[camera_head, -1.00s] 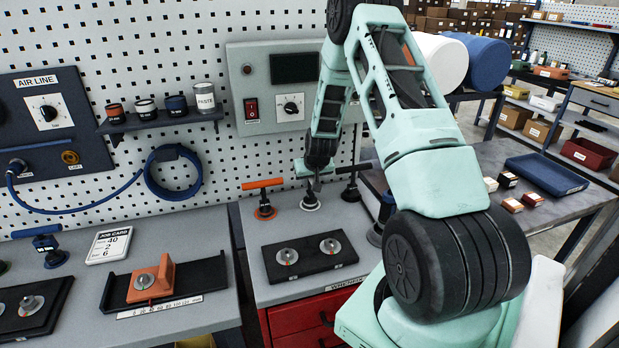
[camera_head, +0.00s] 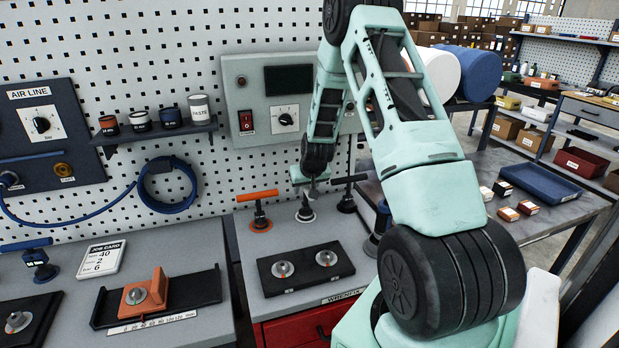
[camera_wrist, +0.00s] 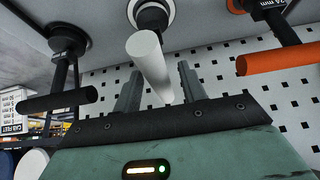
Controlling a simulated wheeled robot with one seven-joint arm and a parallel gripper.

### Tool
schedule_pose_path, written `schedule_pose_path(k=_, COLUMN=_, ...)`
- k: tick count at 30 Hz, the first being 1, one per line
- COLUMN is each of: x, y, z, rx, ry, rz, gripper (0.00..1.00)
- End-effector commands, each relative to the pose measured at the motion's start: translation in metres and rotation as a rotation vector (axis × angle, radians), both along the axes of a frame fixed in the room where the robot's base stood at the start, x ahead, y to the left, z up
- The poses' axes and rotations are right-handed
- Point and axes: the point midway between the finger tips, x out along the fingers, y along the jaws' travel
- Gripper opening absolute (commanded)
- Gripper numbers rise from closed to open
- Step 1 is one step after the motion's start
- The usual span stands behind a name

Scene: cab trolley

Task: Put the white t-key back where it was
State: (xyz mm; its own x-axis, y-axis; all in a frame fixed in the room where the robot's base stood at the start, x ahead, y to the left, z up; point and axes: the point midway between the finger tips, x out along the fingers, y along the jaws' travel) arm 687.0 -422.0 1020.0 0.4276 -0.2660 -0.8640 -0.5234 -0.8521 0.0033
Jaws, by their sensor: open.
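The white t-key (camera_wrist: 150,55) stands upright in a white-ringed seat (camera_wrist: 140,4) in the wrist view. Its white bar lies between the fingers of my gripper (camera_wrist: 159,82), which are apart with gaps showing. In the head view the key's stem and base (camera_head: 305,214) stand at the back of the grey cabinet top, and my gripper (camera_head: 311,181) is at its upper end, hiding most of the bar. The orange t-key (camera_head: 259,212) stands to the left, the black t-key (camera_head: 347,195) to the right.
A black block with two metal knobs (camera_head: 305,268) lies in front of the keys. Behind them is a pegboard with a grey power box (camera_head: 285,95). In the wrist view the black (camera_wrist: 58,98) and orange (camera_wrist: 280,60) bars flank my gripper closely.

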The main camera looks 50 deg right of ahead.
Motion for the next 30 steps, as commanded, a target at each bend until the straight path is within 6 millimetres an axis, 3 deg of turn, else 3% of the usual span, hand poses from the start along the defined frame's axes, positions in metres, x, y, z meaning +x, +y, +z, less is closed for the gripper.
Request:
schedule_pose_path(k=15, x=-0.035, y=0.022, z=0.07, rx=-0.003, ry=-0.003, rz=0.0, gripper=0.41)
schedule_pose_path(k=26, x=-0.041, y=0.027, z=0.083, rx=0.001, ry=0.0, rz=0.003, gripper=0.41)
schedule_pose_path(k=29, x=-0.035, y=0.048, z=0.086, rx=0.014, ry=0.007, rz=0.041, gripper=0.41)
schedule_pose_path(k=30, x=-0.031, y=0.066, z=0.088, rx=0.024, ry=0.012, rz=0.073, gripper=0.41)
